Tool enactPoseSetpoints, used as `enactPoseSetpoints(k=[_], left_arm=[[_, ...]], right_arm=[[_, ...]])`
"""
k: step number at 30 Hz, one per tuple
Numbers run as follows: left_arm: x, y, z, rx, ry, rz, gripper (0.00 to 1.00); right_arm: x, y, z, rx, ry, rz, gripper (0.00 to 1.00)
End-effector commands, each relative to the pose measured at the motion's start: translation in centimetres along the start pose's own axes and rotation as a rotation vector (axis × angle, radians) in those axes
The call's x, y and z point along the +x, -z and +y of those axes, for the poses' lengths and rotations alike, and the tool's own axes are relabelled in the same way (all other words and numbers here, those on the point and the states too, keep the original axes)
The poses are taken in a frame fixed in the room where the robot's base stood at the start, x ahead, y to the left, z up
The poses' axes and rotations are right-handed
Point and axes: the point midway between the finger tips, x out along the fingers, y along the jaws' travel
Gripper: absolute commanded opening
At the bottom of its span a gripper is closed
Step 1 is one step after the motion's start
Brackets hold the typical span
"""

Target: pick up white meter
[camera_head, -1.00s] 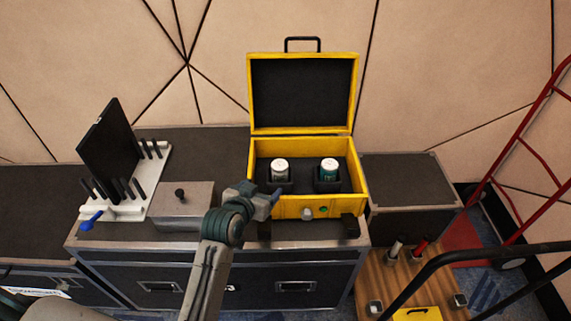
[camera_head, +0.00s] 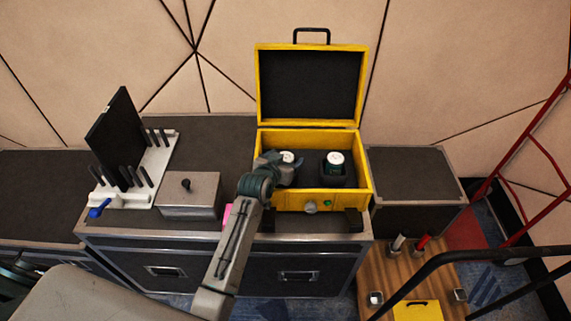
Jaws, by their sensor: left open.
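An open yellow case (camera_head: 372,180) stands on the dark flight case with two white-topped cylinders in its black insert. The left cylinder (camera_head: 287,156), which looks like the white meter, is mostly hidden by my left gripper. The right cylinder (camera_head: 335,160) has a teal body and is clear of me. My left gripper (camera_head: 285,165) is open, over the case's front left part and at the left cylinder. I cannot tell whether its fingers are around or beside it. My right gripper is not in view.
A grey box with a black knob (camera_head: 188,193) and a white rack (camera_head: 155,165) with a black panel stand left of the case. The raised lid (camera_head: 311,85) is behind the cylinders. A red hand truck (camera_head: 545,160) stands at the right.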

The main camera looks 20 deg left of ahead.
Motion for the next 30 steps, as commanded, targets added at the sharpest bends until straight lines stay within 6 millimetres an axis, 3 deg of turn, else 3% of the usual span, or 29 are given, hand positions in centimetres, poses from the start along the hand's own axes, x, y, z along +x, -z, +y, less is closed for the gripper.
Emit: enactPoseSetpoints(k=[10,18,26,30], left_arm=[[0.8,-0.1,0.0,0.000,0.000,0.000,0.73],[0.8,-0.1,0.0,0.001,0.000,0.000,0.21],[0.7,0.3,0.0,0.001,0.000,0.002,0.21],[0.1,1.9,0.0,0.002,0.001,0.005,0.21]], right_arm=[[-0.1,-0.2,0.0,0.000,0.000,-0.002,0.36],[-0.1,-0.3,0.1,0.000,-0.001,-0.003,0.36],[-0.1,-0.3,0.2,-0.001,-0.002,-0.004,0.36],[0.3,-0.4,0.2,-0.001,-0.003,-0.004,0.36]])
